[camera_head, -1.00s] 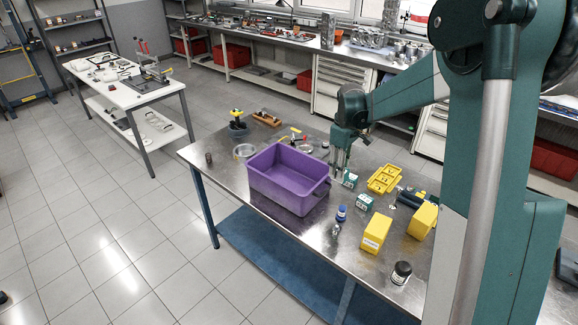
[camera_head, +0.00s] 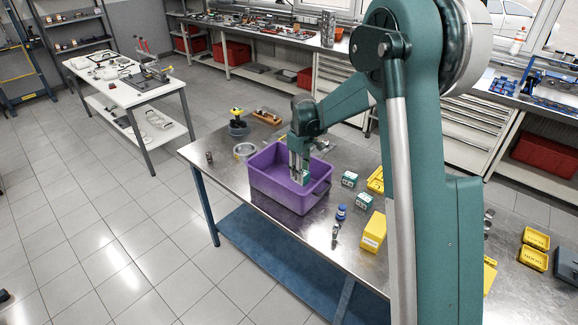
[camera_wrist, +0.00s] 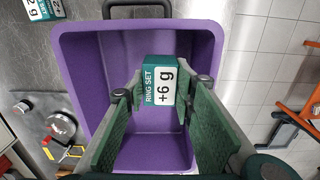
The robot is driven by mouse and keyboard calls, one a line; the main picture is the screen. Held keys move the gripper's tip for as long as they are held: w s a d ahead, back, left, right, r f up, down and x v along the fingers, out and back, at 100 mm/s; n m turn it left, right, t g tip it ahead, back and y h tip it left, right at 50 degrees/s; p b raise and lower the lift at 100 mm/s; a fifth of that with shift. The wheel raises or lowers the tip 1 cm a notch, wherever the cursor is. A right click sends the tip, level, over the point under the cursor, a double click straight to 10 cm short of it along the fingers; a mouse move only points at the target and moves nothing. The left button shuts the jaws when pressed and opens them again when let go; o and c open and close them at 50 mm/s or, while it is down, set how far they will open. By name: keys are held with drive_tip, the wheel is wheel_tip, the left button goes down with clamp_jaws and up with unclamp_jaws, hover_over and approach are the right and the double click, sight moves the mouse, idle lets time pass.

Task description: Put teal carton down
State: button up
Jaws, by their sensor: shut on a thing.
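The teal carton (camera_wrist: 160,82), with a white label reading "RING SET +6 g", sits between the fingertips of my gripper (camera_wrist: 162,90) in the wrist view. The gripper is shut on it. In the head view my gripper (camera_head: 299,170) points down over the purple bin (camera_head: 275,191), toward its inside. The wrist view shows the purple bin (camera_wrist: 73,62) around and below the carton, with a bare floor. I cannot tell how far the carton is above that floor.
Two other teal-and-white cartons (camera_head: 349,179) (camera_head: 364,202) stand right of the bin on the metal table (camera_head: 225,160). A blue-capped bottle (camera_head: 341,212) and a yellow box (camera_head: 373,232) stand nearer the front.

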sight(300, 191)
drive_tip(key=shift+f, duration=0.15)
drive_tip(key=shift+f, duration=3.1)
drive_tip(key=shift+f+p, duration=0.3)
drive_tip(key=shift+f, duration=1.55)
drive_tip(key=shift+f, duration=0.2)
drive_tip(key=o, duration=0.9)
drive_tip(key=shift+r, duration=0.25)
drive_tip(key=shift+r, duration=5.95)
